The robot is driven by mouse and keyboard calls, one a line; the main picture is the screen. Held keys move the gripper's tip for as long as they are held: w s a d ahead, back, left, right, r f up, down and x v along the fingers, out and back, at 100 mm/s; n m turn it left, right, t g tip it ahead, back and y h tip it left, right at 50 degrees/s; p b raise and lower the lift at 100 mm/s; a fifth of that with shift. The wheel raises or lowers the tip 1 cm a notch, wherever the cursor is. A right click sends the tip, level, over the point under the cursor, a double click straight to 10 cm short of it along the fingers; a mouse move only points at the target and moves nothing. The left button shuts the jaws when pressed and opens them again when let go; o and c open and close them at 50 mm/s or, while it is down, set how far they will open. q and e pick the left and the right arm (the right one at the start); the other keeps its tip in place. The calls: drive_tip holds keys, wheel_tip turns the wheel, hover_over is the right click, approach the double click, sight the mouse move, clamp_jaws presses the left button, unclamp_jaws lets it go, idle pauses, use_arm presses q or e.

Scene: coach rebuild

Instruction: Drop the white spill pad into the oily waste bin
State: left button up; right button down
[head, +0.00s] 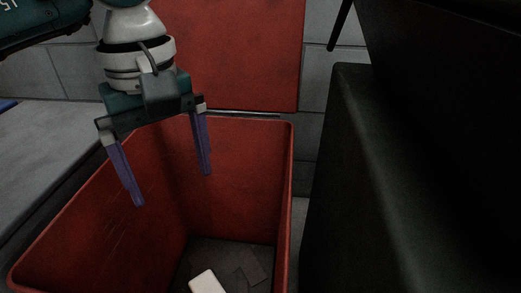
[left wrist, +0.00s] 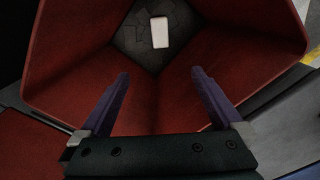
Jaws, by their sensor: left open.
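The oily waste bin (head: 283,190) is a deep red open box with its red lid (head: 238,55) raised at the back. The white spill pad (head: 207,282) lies on the dark bin floor, cut off by the lower edge of the head view. It shows whole in the left wrist view (left wrist: 160,32), lying flat inside the bin. My left gripper (head: 172,190) has its two purple fingers spread and empty. It hangs over the bin opening, well above the pad and apart from it. My right gripper is not in view.
Dark flat scraps (head: 252,264) lie beside the pad on the bin floor. A tall black block (head: 345,180) stands close on the bin's right. A grey surface (head: 35,150) lies to the left. A grey block wall is behind.

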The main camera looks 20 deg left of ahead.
use_arm(q)
wheel_tip(320, 180, up, 10)
drive_tip(key=p, duration=0.4)
